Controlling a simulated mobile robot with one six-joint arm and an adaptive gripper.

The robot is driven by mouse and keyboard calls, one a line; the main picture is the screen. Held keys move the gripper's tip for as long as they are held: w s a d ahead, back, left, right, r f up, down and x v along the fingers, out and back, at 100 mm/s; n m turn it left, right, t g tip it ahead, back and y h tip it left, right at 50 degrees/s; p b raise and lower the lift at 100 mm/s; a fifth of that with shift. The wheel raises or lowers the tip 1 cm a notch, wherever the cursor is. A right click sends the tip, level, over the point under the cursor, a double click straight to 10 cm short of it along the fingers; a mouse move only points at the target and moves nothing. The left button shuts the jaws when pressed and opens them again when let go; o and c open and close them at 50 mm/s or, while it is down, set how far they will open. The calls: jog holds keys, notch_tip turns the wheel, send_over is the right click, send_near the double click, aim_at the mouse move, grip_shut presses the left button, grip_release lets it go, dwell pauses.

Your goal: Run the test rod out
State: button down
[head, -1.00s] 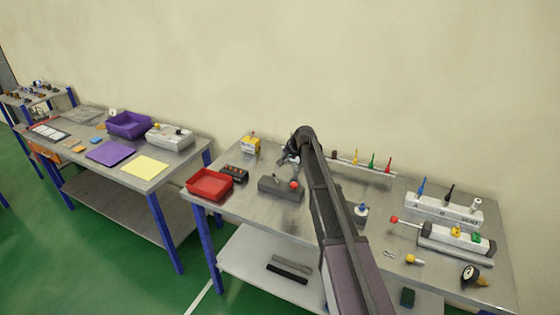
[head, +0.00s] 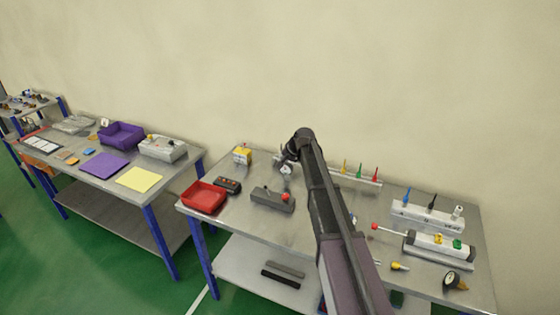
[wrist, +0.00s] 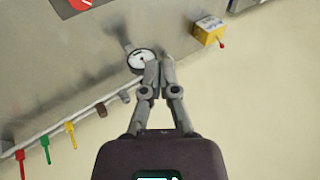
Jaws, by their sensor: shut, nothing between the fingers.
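A grey valve block (head: 268,202) with a red knob (head: 285,197) sits near the bench's middle. My gripper (head: 287,168) is over the back of the bench, behind this block and far left of the rod. In the wrist view my gripper (wrist: 155,92) is shut and empty, its fingertips at a round white-faced gauge (wrist: 141,60). I cannot tell whether they touch it.
A yellow box (head: 242,156) stands left of my gripper, with a red bin (head: 203,196) in front. A rail with coloured fittings (head: 368,183) runs along the back. A white manifold (head: 425,217) stands behind the cylinder unit. My arm hides part of the bench's middle.

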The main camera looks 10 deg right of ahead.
jog(key=shift+s+d+r, duration=0.1)
jog(key=shift+s+r, duration=0.05)
jog(key=shift+r, duration=0.15)
jog(key=s+d+f+n+g+h+b, duration=0.1)
jog(key=s+f+n+g+b, duration=0.1)
jog(key=s, duration=1)
jog(key=s+d+f+n+g+h+b, duration=0.1)
jog(key=s+f, duration=0.4)
jog(key=s, duration=0.8)
jog(key=s+d+f+n+g+h+b, duration=0.2)
jog(key=s+f+n+b, duration=0.1)
jog(key=s, duration=1)
jog(key=shift+s+f+n+g+b, duration=0.15)
jog(key=shift+f+n+g+b, duration=0.2)
jog(key=shift+b, duration=0.25)
